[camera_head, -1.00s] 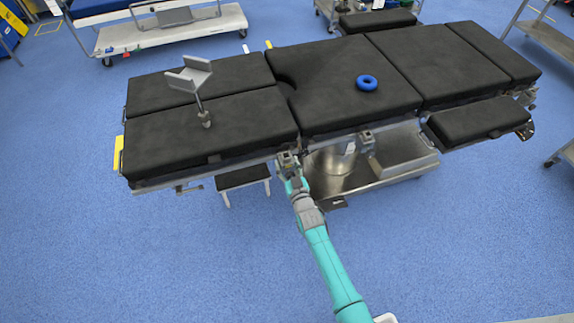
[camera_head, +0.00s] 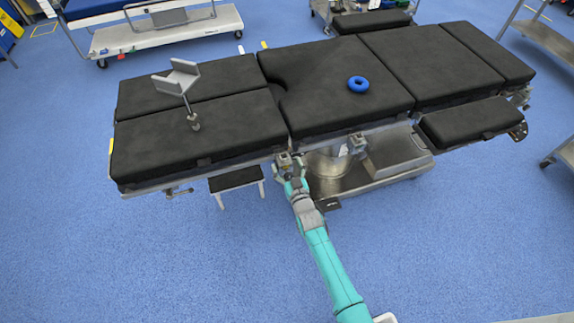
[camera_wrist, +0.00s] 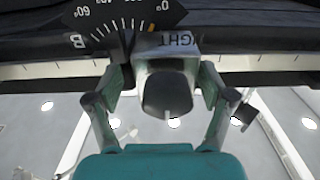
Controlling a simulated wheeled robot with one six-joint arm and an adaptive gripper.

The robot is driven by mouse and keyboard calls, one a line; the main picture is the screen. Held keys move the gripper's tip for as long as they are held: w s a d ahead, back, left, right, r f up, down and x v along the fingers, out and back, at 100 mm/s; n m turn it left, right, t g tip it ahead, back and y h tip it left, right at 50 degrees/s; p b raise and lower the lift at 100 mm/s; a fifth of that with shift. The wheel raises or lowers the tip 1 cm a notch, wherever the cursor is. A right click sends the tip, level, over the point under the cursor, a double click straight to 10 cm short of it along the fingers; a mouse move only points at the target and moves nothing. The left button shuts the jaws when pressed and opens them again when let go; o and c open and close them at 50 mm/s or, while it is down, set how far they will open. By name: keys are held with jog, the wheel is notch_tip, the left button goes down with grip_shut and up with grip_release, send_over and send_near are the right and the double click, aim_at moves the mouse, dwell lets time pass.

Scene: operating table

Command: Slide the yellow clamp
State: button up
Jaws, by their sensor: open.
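A grey metal clamp (camera_head: 284,161) sits on the near side rail of the operating table (camera_head: 240,119), close to the seam between cushions. In the wrist view its block with a dark rounded knob (camera_wrist: 168,90) hangs under a black angle dial, which has a small orange mark. I see no clearly yellow clamp body. My gripper (camera_head: 290,174) is at this clamp; in the wrist view its fingers (camera_wrist: 165,98) stand open on both sides of the knob. I cannot tell whether they touch it. A small yellow piece (camera_head: 111,146) shows at the table's left end.
A second grey clamp (camera_head: 357,145) sits on the same rail to the right. A blue ring (camera_head: 358,84) and a grey angled holder (camera_head: 178,80) are on top. A step stool (camera_head: 236,180) and the metal base (camera_head: 375,172) are below.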

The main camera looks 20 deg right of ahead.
jog(key=s, duration=1.1)
jog(key=shift+s, duration=0.35)
jog(key=shift+s, duration=0.1)
jog(key=s+r+g, duration=0.1)
jog(key=s+r, duration=0.1)
jog(key=s, duration=1)
jog(key=s+r+g, duration=0.1)
jog(key=s+r, duration=0.1)
jog(key=s, duration=1.1)
jog(key=s+r+g, duration=0.1)
jog(key=s+r, duration=1.4)
jog(key=shift+s+r, duration=0.2)
jog(key=shift+a, duration=0.1)
